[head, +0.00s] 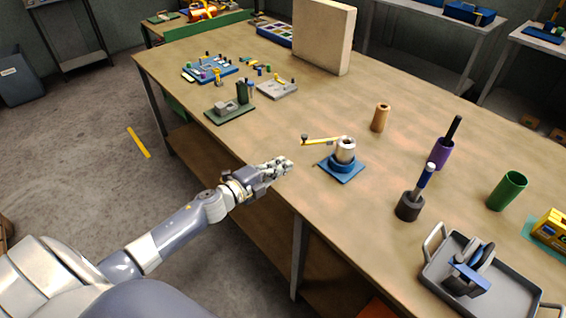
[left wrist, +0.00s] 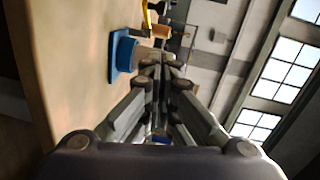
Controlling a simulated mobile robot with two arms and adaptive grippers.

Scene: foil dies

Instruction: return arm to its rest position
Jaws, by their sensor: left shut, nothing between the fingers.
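My left gripper (head: 284,165) reaches in from the left in the head view. It is at the near edge of the wooden workbench (head: 265,130), with its fingers together and nothing between them. In the left wrist view the closed fingers (left wrist: 158,62) point ahead, beside the blue base (left wrist: 122,55) of a bench device. In the head view this device (head: 343,158) has a blue plate, a silver cylinder and a yellow lever, and stands just right of the gripper, apart from it. My right gripper is not in view.
A green-based fixture (head: 230,112) stands beyond the gripper. A tan cylinder (head: 380,117), a dark holder (head: 409,206), a green cup (head: 507,190) and a grey tray (head: 510,290) stand to the right. A tall beige block (head: 323,35) stands farther back. Open floor (head: 90,165) lies left of the bench.

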